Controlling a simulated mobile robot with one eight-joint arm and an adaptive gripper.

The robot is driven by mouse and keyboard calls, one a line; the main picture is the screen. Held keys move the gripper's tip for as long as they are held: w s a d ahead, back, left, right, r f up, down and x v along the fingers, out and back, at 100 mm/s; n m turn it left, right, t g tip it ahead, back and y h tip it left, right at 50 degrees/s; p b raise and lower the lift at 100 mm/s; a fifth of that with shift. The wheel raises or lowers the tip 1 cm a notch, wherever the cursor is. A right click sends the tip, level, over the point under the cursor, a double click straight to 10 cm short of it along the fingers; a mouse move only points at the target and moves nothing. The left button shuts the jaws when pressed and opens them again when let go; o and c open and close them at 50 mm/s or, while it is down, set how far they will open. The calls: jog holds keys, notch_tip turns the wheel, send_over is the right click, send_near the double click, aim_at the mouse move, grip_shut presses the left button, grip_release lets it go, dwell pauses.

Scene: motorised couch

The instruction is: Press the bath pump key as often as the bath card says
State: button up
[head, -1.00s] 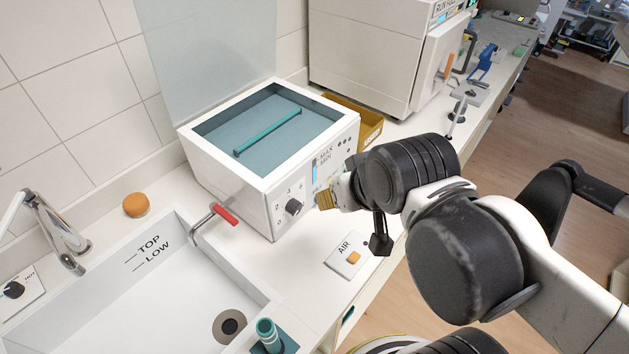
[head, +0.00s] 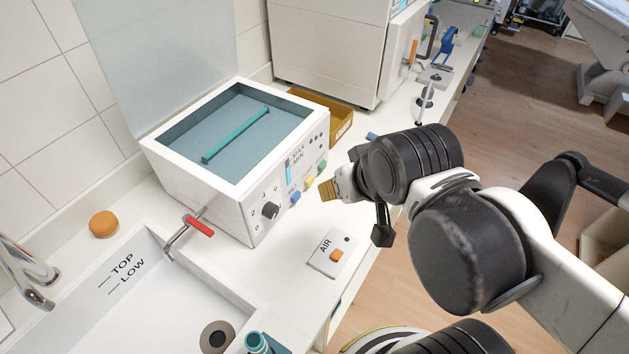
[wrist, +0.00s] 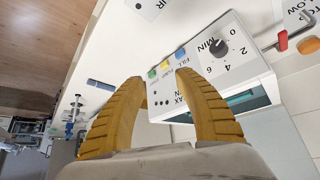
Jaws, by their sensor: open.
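The bath (head: 165,175) is a white box with a blue-green open top and a teal bar across it. Its front panel has a dark dial (head: 269,210), a blue key (head: 295,197), a yellow key (head: 309,181) and a green key (head: 321,166). My gripper (head: 328,189) is in front of the panel, apart from the keys, open and empty. In the wrist view, the yellow fingers (wrist: 162,78) frame the panel; the green (wrist: 152,74), yellow (wrist: 165,65) and blue (wrist: 180,52) keys show between and beyond the tips. The blue key's label reads FILL. I cannot identify a bath card.
A sink (head: 135,315) with TOP and LOW marks is at lower left, with a red-handled lever (head: 199,227) at its edge. An AIR plate (head: 332,252) with an orange button lies on the counter. A brown bin (head: 334,118) and a white cabinet (head: 325,45) stand behind.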

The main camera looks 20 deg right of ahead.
dwell(0.3)
grip_shut()
dwell(1.1)
